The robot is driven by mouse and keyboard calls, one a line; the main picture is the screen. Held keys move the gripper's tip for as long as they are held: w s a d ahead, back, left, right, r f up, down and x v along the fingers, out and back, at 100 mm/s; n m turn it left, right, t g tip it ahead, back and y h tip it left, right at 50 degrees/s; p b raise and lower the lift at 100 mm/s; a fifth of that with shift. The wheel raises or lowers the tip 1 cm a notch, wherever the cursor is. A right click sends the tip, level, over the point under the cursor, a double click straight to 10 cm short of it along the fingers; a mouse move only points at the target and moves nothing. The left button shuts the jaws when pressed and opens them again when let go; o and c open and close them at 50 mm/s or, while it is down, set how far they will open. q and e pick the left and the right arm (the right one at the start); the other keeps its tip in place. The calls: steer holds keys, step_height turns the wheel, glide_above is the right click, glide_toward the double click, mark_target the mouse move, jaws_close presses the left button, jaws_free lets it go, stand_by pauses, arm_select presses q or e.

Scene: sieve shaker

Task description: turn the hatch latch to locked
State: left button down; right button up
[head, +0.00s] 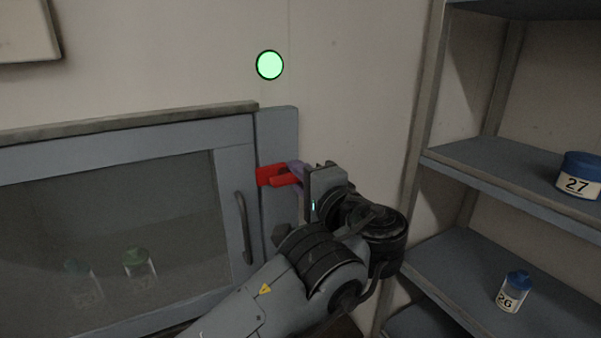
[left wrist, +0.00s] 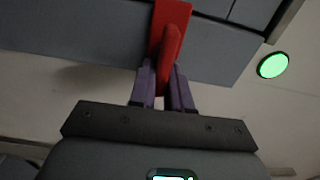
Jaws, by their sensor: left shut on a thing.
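The red hatch latch (head: 270,176) is on the blue-grey frame strip at the right edge of the hatch door (head: 235,150). It lies roughly sideways across the strip in the head view. My left gripper (head: 293,172) reaches it from the right, its purple fingers on the latch's right part. In the left wrist view the two purple fingers of the gripper (left wrist: 165,88) are shut on the red latch (left wrist: 172,40), one on each side. The gripper body hides what lies behind the fingers. My right gripper is in neither view.
A dark vertical handle (head: 243,228) is on the door just left of the latch. Jars with green lids (head: 140,262) show behind the glass. A shelf unit (head: 480,168) with blue-lidded jars (head: 579,176) stands at the right. A round green light (head: 270,65) shows above.

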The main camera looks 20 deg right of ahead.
arm_select(q)
steer(key=shift+m, duration=0.3)
steer(key=c, duration=1.2)
jaws_free()
steer(key=shift+a, duration=0.1)
steer(key=shift+o, duration=0.2)
steer(key=shift+s, duration=0.15)
